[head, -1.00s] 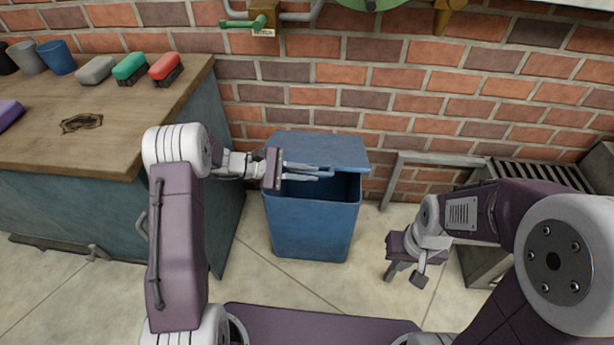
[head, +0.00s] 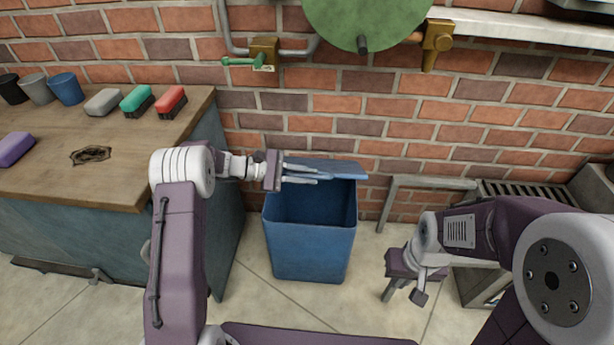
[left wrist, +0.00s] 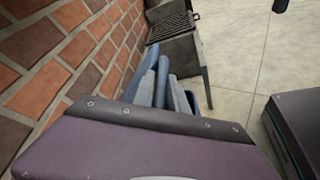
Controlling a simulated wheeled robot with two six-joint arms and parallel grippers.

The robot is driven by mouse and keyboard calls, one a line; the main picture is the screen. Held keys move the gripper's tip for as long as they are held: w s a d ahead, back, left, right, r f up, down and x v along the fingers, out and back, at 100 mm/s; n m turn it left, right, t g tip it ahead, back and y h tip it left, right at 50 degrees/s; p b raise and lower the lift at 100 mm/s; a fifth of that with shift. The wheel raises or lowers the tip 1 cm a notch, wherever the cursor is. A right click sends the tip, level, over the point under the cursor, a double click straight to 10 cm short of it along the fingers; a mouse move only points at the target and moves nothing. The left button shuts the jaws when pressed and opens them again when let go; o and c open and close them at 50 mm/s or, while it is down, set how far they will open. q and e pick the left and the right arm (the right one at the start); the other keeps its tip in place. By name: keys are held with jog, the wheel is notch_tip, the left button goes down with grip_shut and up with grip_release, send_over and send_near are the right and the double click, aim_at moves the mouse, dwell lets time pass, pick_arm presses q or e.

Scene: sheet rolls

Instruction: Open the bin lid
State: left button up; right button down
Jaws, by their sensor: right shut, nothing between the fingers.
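The blue bin (head: 312,245) stands on the floor against the brick wall, its dark inside showing from above. Its blue lid (head: 325,164) is hinged at the back and tilted up, with a gap above the bin's front rim. My left gripper (head: 303,174) reaches in from the left with its fingers at the lid's front edge, one on either side of the handle there. In the left wrist view, the grey fingers and blue lid parts (left wrist: 163,82) overlap beyond the purple gripper body. My right gripper (head: 405,285) hangs shut and empty right of the bin.
A wooden-topped cabinet (head: 120,170) with brushes and cups stands left of the bin, close to my left arm. Pipes and a green disc (head: 365,20) are on the wall above.

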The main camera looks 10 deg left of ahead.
pick_arm(q)
jog(key=shift+o, duration=1.1)
jog(key=shift+a, duration=0.1)
jog(key=p+v, duration=0.2)
jog(key=v, duration=0.7)
